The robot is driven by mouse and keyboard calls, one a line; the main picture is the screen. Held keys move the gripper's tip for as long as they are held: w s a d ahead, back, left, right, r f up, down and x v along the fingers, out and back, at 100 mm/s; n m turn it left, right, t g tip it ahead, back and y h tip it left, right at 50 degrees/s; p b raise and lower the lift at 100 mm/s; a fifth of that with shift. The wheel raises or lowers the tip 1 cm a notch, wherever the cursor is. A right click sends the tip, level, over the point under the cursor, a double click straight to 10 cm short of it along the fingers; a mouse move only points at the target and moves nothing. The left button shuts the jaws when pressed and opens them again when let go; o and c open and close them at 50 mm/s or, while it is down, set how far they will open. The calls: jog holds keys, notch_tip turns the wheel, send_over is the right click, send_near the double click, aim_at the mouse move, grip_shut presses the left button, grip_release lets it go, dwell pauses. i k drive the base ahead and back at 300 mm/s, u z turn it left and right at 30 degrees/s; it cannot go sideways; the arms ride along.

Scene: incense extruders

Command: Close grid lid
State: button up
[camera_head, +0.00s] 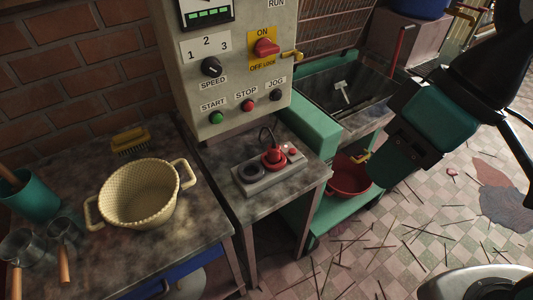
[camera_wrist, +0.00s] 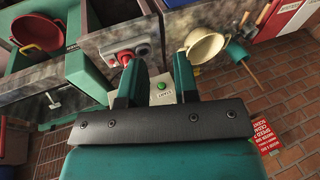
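The grid lid (camera_head: 315,38) is a brownish wire mesh in a frame, standing raised at the back of the dark trough (camera_head: 365,108) in the head view. Its upper part is cut off by the picture edge. In the wrist view mesh of the grid lid (camera_wrist: 58,150) shows at the lower left, partly behind my gripper. The trough is uncovered, with a white T-shaped piece (camera_head: 342,91) inside. My gripper (camera_head: 384,150) is in front and to the right of the trough, apart from the lid. In the wrist view my gripper's two fingers (camera_wrist: 158,82) are spread with nothing between them.
The control cabinet (camera_head: 225,70) stands left of the trough. A small table holds a pedal-like box (camera_head: 268,172) with a red button. A red basin (camera_head: 349,177) sits below the trough. A cream colander (camera_head: 139,195) stands on the left table. Thin sticks litter the tiled floor.

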aim_at(345, 49)
jog(key=z, duration=1.7)
jog(key=i, duration=2.75)
jog(key=u, duration=3.7)
jog(key=i, duration=0.5)
jog(key=z, duration=0.1)
